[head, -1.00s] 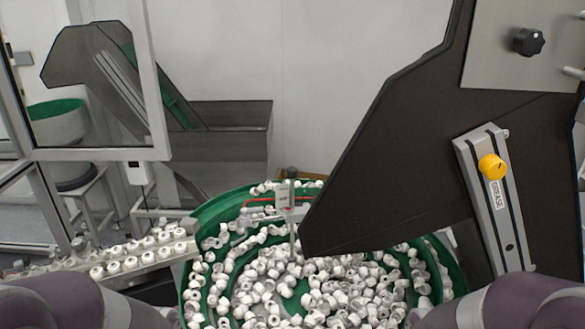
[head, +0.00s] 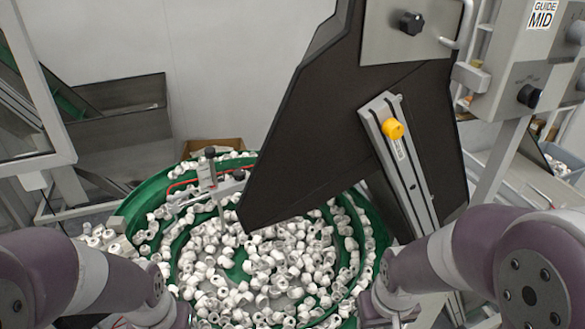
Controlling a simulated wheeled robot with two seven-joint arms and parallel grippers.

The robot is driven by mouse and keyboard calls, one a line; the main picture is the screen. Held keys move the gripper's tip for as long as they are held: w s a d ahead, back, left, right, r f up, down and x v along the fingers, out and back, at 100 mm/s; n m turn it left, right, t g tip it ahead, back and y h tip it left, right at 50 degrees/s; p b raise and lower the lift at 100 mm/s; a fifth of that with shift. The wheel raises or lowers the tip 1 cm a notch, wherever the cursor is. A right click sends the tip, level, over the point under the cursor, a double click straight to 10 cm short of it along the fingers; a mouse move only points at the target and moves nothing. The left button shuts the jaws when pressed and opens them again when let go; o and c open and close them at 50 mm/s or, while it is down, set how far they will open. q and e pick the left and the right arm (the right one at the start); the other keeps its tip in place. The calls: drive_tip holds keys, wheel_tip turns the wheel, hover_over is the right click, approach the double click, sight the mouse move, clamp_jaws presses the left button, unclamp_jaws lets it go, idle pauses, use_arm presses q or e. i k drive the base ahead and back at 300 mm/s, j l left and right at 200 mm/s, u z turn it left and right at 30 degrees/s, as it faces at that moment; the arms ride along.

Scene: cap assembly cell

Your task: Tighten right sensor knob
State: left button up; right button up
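Several knobs are in the head view, and I cannot tell for sure which is the right sensor knob. A yellow knob (head: 393,129) sits on a slotted grey metal rail (head: 410,170) on the dark hopper panel. A black lobed knob (head: 412,23) is on the grey plate above it. Another black knob (head: 529,95) is on the grey box labelled GUIDE MID at the right. A small dark knob (head: 210,153) tops a thin post over the bowl. My arms reach in at the bottom corners; both grippers are out of view below the frame, and no knob is being touched.
A green round feeder bowl (head: 152,192) full of white caps (head: 270,265) fills the lower middle. The dark hopper panel (head: 310,130) overhangs it. A metal frame post (head: 497,165) and a bin (head: 562,165) stand at the right. A framed glass panel (head: 30,165) is at the left.

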sight(239, 174)
drive_tip(key=l+u, duration=0.2)
drive_tip(key=l, duration=0.5)
drive_tip(key=l+u, duration=0.15)
drive_tip(key=l, duration=0.55)
drive_tip(key=k+l+u, duration=0.2)
drive_tip(key=l, duration=0.5)
drive_tip(key=i+j, duration=0.35)
